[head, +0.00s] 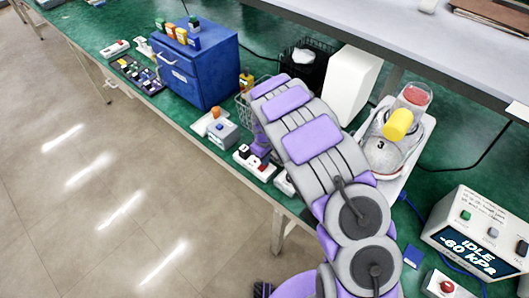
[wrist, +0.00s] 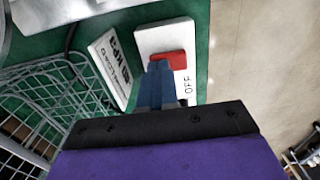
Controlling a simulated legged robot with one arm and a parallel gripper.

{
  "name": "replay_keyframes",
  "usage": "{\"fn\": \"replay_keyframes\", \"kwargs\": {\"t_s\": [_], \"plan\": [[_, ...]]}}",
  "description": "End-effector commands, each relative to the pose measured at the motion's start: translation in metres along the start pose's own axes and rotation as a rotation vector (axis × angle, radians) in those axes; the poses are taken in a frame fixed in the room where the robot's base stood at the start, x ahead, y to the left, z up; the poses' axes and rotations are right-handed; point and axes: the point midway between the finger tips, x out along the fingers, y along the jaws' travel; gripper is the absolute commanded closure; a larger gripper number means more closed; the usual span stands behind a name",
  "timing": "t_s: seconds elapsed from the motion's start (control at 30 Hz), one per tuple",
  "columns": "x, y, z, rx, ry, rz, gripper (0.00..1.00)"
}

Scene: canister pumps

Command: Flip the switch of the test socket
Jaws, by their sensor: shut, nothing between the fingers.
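The test socket (wrist: 150,38) is a white box with a red rocker switch (wrist: 170,58) and the word OFF printed beside it in the wrist view. My gripper (wrist: 159,66) has its blue fingers together over the near edge of the red rocker. They hold nothing. The fingers hide part of the rocker, and I cannot tell whether they touch it. In the head view, a white box with a red part (head: 263,167), likely this socket, lies near the table's front edge. My arm hides the gripper's fingertips there.
A wire basket (wrist: 62,95) stands left of the socket, with a white labelled box (wrist: 112,65) between them. A blue cabinet (head: 205,65) and a small grey box (head: 222,132) stand farther left in the head view. The table's front edge is close to the socket.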

Motion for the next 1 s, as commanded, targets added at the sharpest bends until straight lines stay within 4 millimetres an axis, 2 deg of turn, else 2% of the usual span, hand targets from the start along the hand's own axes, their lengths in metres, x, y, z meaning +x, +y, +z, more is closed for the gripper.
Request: {"fn": "replay_keyframes", "kwargs": {"t_s": [0.67, 1.0], "plan": [[0.0089, 0.0017, -0.0012, -0.003, -0.001, -0.051, 1.0], [0.0097, -0.0037, -0.0009, -0.003, -0.006, -0.054, 1.0]]}}
